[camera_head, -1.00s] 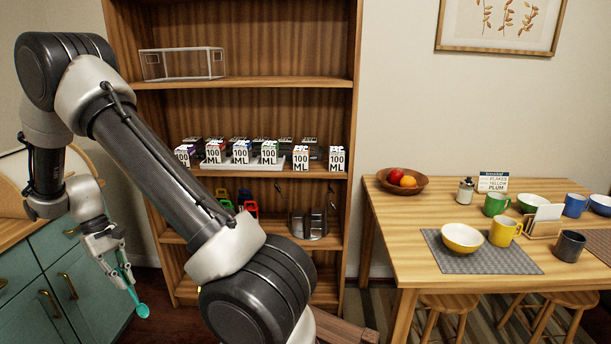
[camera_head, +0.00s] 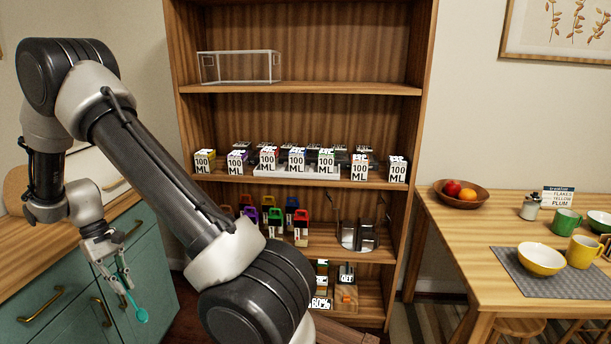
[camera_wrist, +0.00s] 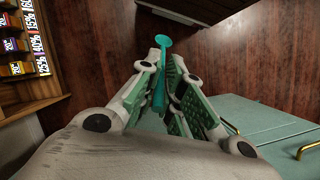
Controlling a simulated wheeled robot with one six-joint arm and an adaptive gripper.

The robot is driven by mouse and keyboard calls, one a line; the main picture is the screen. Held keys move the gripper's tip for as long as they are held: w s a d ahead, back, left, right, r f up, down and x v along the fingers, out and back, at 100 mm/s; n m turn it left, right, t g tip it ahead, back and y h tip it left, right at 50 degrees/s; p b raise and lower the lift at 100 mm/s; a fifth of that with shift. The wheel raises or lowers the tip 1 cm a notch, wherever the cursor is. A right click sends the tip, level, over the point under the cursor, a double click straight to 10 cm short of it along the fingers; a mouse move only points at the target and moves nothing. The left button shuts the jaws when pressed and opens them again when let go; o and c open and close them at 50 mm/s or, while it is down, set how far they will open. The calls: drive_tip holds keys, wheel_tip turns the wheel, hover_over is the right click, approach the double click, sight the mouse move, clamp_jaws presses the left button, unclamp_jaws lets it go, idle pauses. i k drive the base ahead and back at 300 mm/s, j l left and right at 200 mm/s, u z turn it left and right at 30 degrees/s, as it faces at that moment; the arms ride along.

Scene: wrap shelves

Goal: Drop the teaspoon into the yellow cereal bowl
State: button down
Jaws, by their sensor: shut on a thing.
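The teal teaspoon (camera_head: 140,314) hangs from my gripper (camera_head: 119,281), which is shut on its handle. Its round end points down, in front of the green cabinet at the left. In the wrist view the teaspoon (camera_wrist: 160,88) lies between the two finger pads of my gripper (camera_wrist: 168,85), with its round end beyond the tips. The yellow cereal bowl (camera_head: 541,261) has a white inside and stands on a grey placemat on the table at the right, far from my gripper. Nothing in it shows. The wrist view does not show the bowl.
The table (camera_head: 470,250) also holds a yellow mug (camera_head: 582,252), a green mug (camera_head: 566,222), a wooden fruit bowl (camera_head: 460,203) and a small card (camera_head: 558,197). A wooden shelf unit (camera_head: 300,184) with boxes stands between cabinet (camera_head: 145,260) and table. Stools are under the table.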

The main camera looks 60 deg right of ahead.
sight(544, 276)
drive_tip(key=i+z, duration=0.15)
drive_tip(key=z, duration=0.2)
drive_tip(key=i+z, duration=0.1)
drive_tip(key=z, duration=0.3)
drive_tip(key=i+j+z, duration=0.1)
drive_tip(key=z, duration=0.25)
